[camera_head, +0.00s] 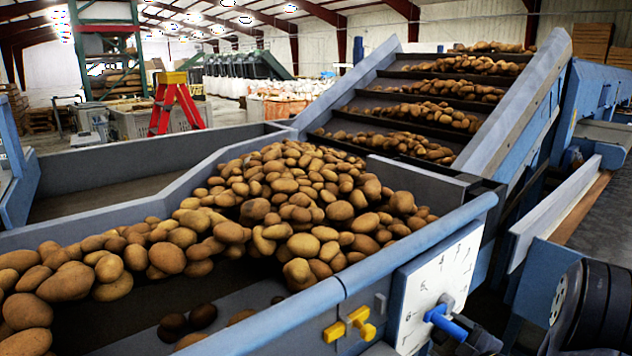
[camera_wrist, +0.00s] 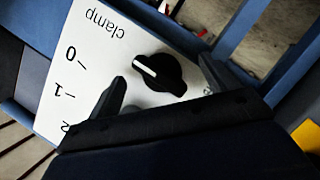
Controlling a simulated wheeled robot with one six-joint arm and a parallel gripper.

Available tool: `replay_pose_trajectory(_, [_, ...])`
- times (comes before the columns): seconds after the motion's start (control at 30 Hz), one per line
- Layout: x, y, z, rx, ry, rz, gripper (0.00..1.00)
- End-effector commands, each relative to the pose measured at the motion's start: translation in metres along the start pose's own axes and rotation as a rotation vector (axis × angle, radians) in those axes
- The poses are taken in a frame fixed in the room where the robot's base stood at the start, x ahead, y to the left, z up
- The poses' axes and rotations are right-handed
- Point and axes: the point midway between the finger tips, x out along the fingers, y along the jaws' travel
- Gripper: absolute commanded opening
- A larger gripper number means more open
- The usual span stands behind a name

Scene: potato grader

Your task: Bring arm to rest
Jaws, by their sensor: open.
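My gripper (camera_wrist: 160,68) is open in the wrist view, with one dark finger on each side of a black knob (camera_wrist: 165,82). The fingers look apart from the knob, and I cannot tell how far in front of it they are. The knob has a white pointer line and sits on a white panel (camera_wrist: 82,50) that reads "clamp" upside down, with numbers along one edge. In the head view, the white dial panel (camera_head: 420,290) is on the machine's front side. Blue and dark parts of my arm are close in front of its lower right.
A yellow handle (camera_head: 350,325) sticks out left of the panel. A blue rail (camera_head: 400,250) runs above it. Potatoes (camera_head: 300,200) fill the hopper, and more ride the sloped conveyor (camera_head: 405,110). A red stepladder (camera_head: 172,105) stands far behind. The right side holds more machine frame (camera_head: 560,205).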

Motion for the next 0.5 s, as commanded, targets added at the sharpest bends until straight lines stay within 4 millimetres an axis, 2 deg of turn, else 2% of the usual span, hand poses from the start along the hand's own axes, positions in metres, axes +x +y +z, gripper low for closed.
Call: replay_pose_trajectory(0.5, [0.0016, -0.0068, 0.0035, -0.324, 0.001, 0.134, 0.82])
